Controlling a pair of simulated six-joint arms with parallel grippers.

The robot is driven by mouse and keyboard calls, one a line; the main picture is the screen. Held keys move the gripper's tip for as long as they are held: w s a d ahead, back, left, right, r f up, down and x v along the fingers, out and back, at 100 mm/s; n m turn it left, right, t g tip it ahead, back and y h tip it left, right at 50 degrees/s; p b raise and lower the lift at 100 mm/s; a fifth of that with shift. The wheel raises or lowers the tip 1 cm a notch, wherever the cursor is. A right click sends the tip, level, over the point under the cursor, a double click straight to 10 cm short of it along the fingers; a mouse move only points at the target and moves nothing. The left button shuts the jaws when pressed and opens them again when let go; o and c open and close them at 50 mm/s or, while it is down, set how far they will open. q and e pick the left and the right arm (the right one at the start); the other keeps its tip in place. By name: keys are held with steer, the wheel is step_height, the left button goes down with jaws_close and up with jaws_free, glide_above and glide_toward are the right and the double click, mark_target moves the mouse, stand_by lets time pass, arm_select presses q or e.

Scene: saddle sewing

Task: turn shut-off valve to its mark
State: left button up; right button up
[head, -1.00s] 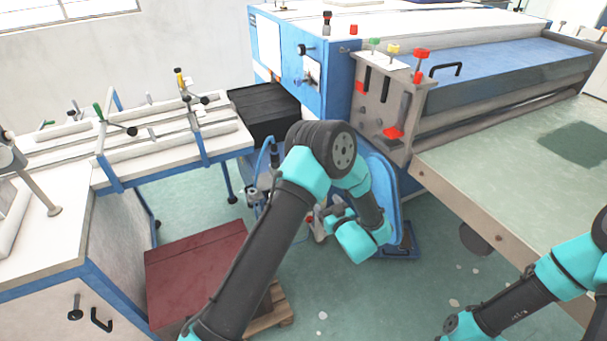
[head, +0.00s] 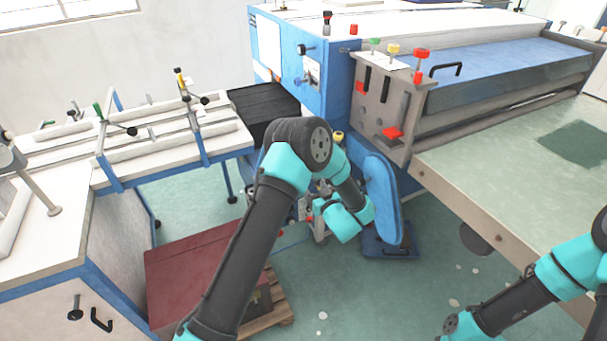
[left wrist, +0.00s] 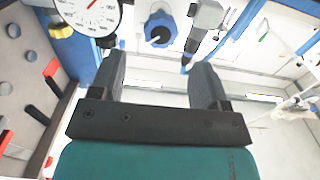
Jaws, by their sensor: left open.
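In the left wrist view a round blue valve-like part (left wrist: 160,30) with a dark centre stands beyond my left gripper (left wrist: 160,70), roughly in line with the gap between its fingers. I cannot tell for sure that it is the shut-off valve, and no mark can be made out. My left gripper is open, with nothing between its fingers and apart from the blue part. In the head view my left arm hides most of the fittings beside the blue machine. My right gripper is outside the picture; only its arm shows at lower right.
A white dial gauge (left wrist: 88,12) with a red needle and a grey pipe-like fitting (left wrist: 208,18) flank the blue part. A blue rounded panel (head: 381,198) stands close to my left wrist. A dark red box (head: 195,265) sits on a pallet at lower left.

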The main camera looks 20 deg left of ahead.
arm_select(q)
steer(key=x, duration=0.9)
steer(key=shift+w+a, duration=0.2)
steer(key=shift+c, duration=0.4)
steer(key=c, duration=0.8)
steer(key=shift+c, duration=0.2)
